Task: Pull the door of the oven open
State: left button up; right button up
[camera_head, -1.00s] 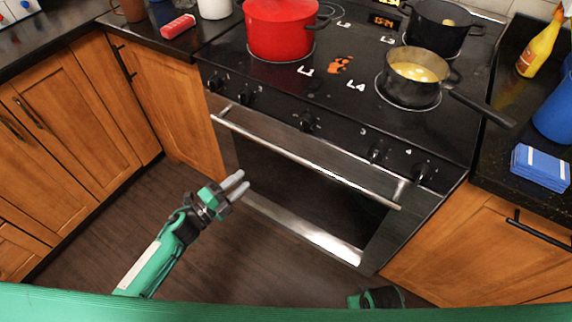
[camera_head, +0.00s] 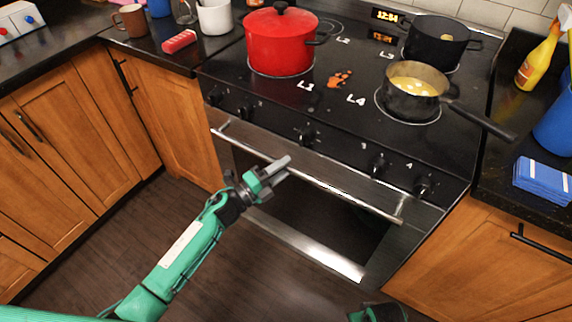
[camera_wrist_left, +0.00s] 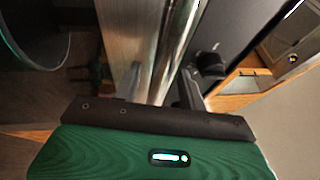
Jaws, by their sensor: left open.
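The oven door (camera_head: 300,238) is shut, with a dark window and a steel lower strip. Its long steel handle bar (camera_head: 345,193) runs across the top of the door. My left gripper (camera_head: 281,168) is open at the handle, left of its middle. In the left wrist view the handle bar (camera_wrist_left: 178,45) passes between the two fingers of the left gripper (camera_wrist_left: 160,88); I cannot tell whether either finger touches it. Part of my right gripper (camera_head: 380,313) shows at the bottom edge, its fingers hidden.
Several knobs (camera_head: 306,136) line the panel above the handle. A red pot (camera_head: 280,45) and a saucepan (camera_head: 412,100), its handle jutting over the stove's right edge, stand on the cooktop. Wooden cabinets flank the oven. The floor (camera_head: 150,240) before it is clear.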

pick_arm(q)
jog(key=shift+w+d+r, duration=0.1)
jog(key=shift+w+d, duration=0.3)
jog(key=shift+d, duration=0.15)
grip_shut()
